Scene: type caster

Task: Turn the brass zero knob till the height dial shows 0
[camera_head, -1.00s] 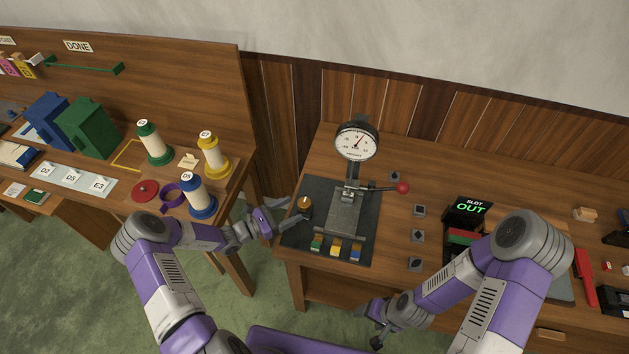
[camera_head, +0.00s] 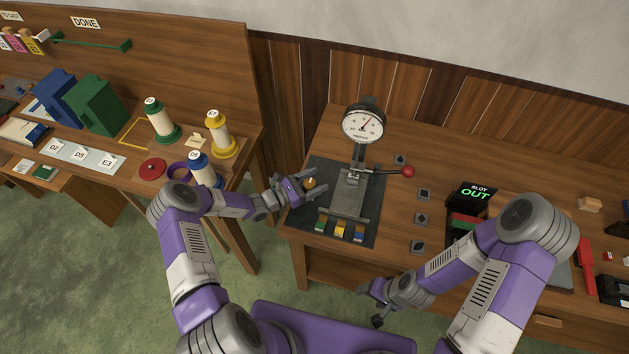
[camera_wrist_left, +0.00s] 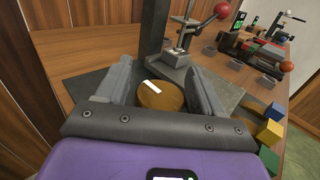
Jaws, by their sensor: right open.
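The brass zero knob (camera_head: 309,183) stands on the left of the dark base plate of the height gauge. In the left wrist view the knob (camera_wrist_left: 161,96) has a white mark on top and lies between my left fingers. My left gripper (camera_head: 299,188) is open around it; the fingers look close to its sides, and I cannot tell whether they touch. My right gripper (camera_head: 369,304) is open and empty before the table's front edge.
A lever with a red ball (camera_head: 408,171) sticks out right of the gauge. Green, yellow and blue blocks (camera_head: 340,231) sit along the plate's front. Spools (camera_head: 219,137) stand on the left table.

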